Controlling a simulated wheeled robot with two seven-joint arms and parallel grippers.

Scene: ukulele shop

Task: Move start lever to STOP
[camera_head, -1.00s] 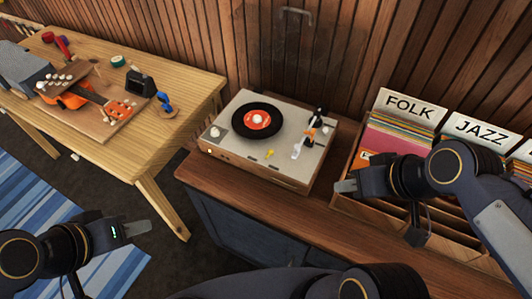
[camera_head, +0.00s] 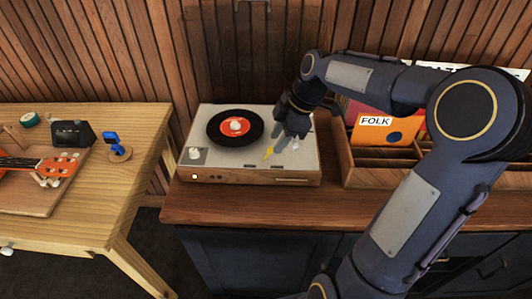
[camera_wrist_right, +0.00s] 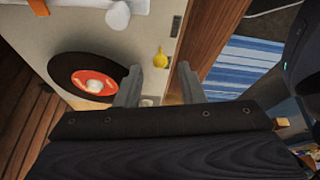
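The cream record player (camera_head: 225,160) sits on the wooden cabinet, with a black record with an orange label (camera_head: 235,127) on it. A small yellow lever (camera_head: 268,153) stands on its deck near the front edge; any STOP lettering is too small to read. My right gripper (camera_head: 282,140) is over the right part of the deck, just behind the lever, and partly hides the tonearm. In the right wrist view its two fingers (camera_wrist_right: 158,82) are apart with nothing between them, and the yellow lever (camera_wrist_right: 160,57) shows just beyond the gap. My left gripper is out of view.
A wooden record crate (camera_head: 375,176) with a FOLK divider stands right of the player, behind my right arm. A wooden workbench (camera_head: 100,210) with a ukulele (camera_head: 45,165) is at left. The cabinet's front strip (camera_head: 240,204) is clear.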

